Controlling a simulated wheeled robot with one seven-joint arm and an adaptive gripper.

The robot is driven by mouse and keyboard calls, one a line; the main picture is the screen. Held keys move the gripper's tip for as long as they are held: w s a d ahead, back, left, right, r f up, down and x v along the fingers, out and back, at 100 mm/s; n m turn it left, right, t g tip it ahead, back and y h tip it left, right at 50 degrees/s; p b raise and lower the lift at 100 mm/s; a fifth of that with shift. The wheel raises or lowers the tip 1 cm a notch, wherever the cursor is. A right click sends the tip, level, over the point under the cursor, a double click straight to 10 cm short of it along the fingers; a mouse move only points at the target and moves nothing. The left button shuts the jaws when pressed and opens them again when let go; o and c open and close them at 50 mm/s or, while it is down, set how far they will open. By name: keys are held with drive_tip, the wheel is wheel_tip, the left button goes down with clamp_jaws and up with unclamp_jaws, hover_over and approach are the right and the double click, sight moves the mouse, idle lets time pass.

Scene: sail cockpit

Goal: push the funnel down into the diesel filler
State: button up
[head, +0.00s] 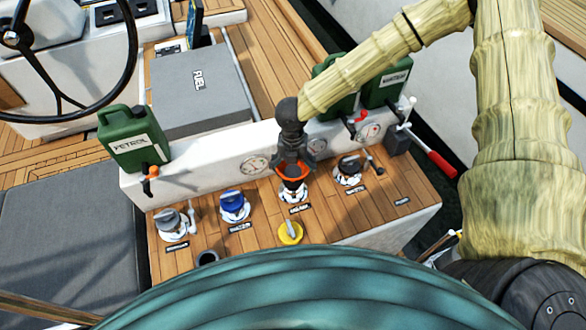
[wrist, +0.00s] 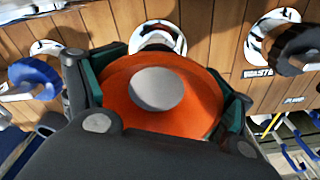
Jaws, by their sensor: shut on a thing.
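An orange funnel (wrist: 120,92) is between the green-padded fingers of my gripper (wrist: 165,95), which is shut on it. In the head view the funnel (head: 293,172) shows as an orange rim under my gripper (head: 292,163), over the middle filler. The filler's white ring (head: 294,196) shows just below, and in the wrist view the ring (wrist: 158,30) shows past the funnel's far edge. The funnel looks roughly upright. Its spout is mostly hidden, so I cannot tell how deep it sits. The label in front of this filler is too small to read.
A blue-capped filler (head: 234,203) and a grey-capped one (head: 169,222) stand left; a dark-capped one (head: 349,167) stands right. A yellow cap (head: 290,233) lies in front. A white ledge with gauges (head: 254,164) and green cans, including a petrol can (head: 133,140), is behind.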

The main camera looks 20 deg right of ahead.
drive_tip(key=shift+f+b, duration=0.3)
drive_tip(key=shift+f, duration=0.9)
idle(0.4)
drive_tip(key=o, duration=1.1)
drive_tip(key=shift+r, duration=0.1)
drive_tip(key=r, duration=0.8)
drive_tip(key=w+r, duration=0.1)
drive_tip(key=r, duration=0.2)
drive_tip(key=shift+r, duration=0.4)
